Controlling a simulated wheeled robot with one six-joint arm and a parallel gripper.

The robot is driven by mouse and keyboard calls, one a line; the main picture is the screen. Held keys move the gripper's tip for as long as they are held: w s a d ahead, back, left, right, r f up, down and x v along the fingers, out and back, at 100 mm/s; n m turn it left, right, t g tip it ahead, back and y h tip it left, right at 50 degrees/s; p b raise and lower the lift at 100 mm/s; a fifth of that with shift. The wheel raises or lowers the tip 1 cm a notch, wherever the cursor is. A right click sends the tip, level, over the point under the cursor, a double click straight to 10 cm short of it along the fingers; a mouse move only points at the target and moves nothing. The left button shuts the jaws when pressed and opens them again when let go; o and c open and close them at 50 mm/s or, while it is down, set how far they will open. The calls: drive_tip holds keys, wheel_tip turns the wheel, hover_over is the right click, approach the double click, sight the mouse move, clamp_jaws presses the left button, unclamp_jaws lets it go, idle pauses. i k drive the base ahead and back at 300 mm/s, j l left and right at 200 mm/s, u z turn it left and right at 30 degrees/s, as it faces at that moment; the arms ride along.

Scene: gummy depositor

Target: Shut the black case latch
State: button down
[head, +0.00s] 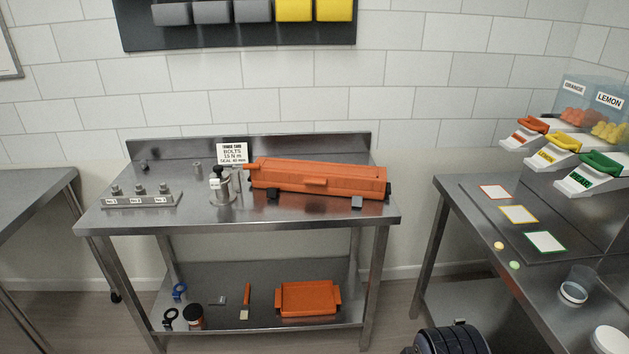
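A long orange case (318,174) lies closed on the steel table (300,215), a little right of its middle. A small black latch (272,194) sits low on the left part of its front. A second, greyer latch block (357,202) is low on the right part of the front. Both are small in the head view, and I cannot tell whether either is shut. A dark piece (388,190) shows at the case's right end. My gripper is not in view; only a dark ribbed part, probably of my arm, shows at the bottom edge.
A small grey stand (221,190) and a label card (232,153) stand left of the case. A bolt block (141,196) is further left. The lower shelf holds an orange tray (308,298) and tools. A candy dispenser bench (480,230) stands right, across a floor gap.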

sight(271, 191)
drive_tip(key=i+j+u, duration=0.1)
drive_tip(key=i, duration=0.6)
drive_tip(key=i+j+u, duration=0.1)
drive_tip(key=i, duration=0.65)
drive_tip(key=j, duration=0.1)
